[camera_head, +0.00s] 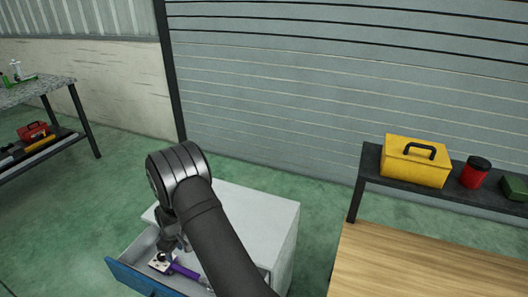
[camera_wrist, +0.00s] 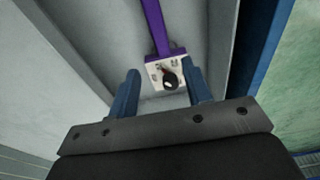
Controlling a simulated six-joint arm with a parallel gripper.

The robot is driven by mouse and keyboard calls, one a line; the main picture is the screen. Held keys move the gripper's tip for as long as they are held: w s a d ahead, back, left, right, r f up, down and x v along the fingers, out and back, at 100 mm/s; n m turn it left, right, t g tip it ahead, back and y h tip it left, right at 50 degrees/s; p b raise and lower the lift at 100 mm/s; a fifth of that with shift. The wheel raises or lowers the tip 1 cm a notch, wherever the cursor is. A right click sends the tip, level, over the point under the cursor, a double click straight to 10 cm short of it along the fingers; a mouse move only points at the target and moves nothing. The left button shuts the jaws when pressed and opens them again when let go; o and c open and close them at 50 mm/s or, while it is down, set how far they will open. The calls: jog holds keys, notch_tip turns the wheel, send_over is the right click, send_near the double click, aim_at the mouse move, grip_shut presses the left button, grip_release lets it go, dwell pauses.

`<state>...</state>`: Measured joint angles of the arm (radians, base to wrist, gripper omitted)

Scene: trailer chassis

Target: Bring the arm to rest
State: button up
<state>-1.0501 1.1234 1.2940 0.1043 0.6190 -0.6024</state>
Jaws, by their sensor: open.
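My gripper (camera_wrist: 162,92) is open. In the wrist view its two blue fingers stand apart on either side of a white plate (camera_wrist: 156,82) with a dark round part on it and a purple bar (camera_wrist: 155,30) reaching away from it. I cannot tell whether the fingers touch the plate. In the head view my arm reaches down over an open drawer (camera_head: 141,249) with a blue front. The white plate (camera_head: 160,262) and purple bar (camera_head: 186,271) lie inside the drawer. The fingertips are mostly hidden there by my wrist.
The drawer belongs to a white cabinet (camera_head: 262,207). A wooden bench (camera_head: 420,268) stands at right, with a dark shelf holding a yellow toolbox (camera_head: 413,162), a red can (camera_head: 475,173) and a green box (camera_head: 514,188). A grey table (camera_head: 38,90) stands at left. Green floor lies open between.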

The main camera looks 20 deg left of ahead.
aim_at(178, 267)
jog(key=f, duration=0.6)
jog(key=a+f, duration=0.1)
jog(key=f, duration=0.3)
jog(key=shift+a, duration=0.15)
jog(key=shift+r, duration=1.65)
jog(key=shift+f, duration=0.1)
